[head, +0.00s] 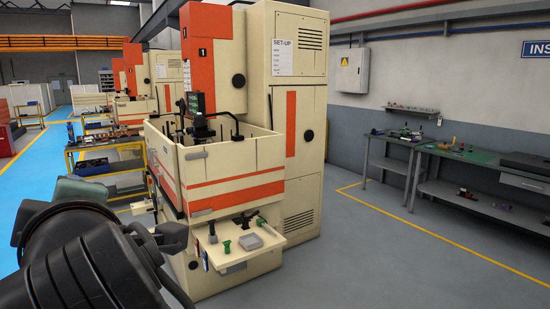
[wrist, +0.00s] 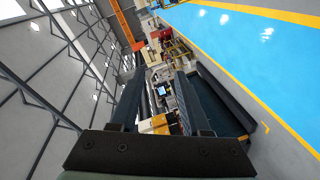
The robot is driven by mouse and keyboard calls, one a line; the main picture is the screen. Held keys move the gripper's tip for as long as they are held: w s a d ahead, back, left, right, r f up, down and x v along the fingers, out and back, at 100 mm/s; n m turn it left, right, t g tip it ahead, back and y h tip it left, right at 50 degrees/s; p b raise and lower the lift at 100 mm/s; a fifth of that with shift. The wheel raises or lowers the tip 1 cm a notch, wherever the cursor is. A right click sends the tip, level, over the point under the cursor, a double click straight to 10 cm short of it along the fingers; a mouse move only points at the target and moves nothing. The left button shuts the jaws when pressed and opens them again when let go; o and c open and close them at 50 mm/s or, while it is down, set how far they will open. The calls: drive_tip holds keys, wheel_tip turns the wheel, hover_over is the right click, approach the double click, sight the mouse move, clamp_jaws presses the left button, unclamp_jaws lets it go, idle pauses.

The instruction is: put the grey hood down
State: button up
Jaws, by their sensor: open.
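My gripper (wrist: 157,82) shows in the wrist view with its two dark fingers apart. Nothing shows held between them; the gap shows distant machines and floor. In the head view my dark arm fills the lower left, and I cannot make out the fingers there. I cannot surely identify a grey hood in either view. A small grey block (head: 251,242) lies on the cream front shelf (head: 236,258) of the nearest machine, away from my arm; I cannot tell whether it is the hood.
The cream and orange machine (head: 230,188) stands ahead, with small green-topped and dark items on its front shelf. A yellow-framed cart (head: 128,148) stands behind it at left. A workbench (head: 460,155) lines the right wall. Grey floor between machine and bench is clear.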

drive_tip(key=s+d+r+m+t+h, duration=0.3)
drive_tip(key=d+r+m+t, duration=0.2)
drive_tip(key=d+m, duration=0.2)
drive_tip(key=s+d+r+m+t+h, duration=0.3)
drive_tip(key=d+r+m+t+h, duration=0.1)
drive_tip(key=d+m, duration=0.3)
drive_tip(key=s+d+r+m+t+h, duration=0.2)
drive_tip(key=d+r+m+t+h, duration=0.2)
drive_tip(key=d, duration=0.6)
wheel_tip(320, 180, up, 2)
drive_tip(key=m+t, duration=0.2)
drive_tip(key=m, duration=0.1)
drive_tip(key=shift+s+d+r+m, duration=0.25)
drive_tip(key=shift+s+d+m, duration=0.05)
drive_tip(key=shift+s+d, duration=0.1)
drive_tip(key=shift+a, duration=0.1)
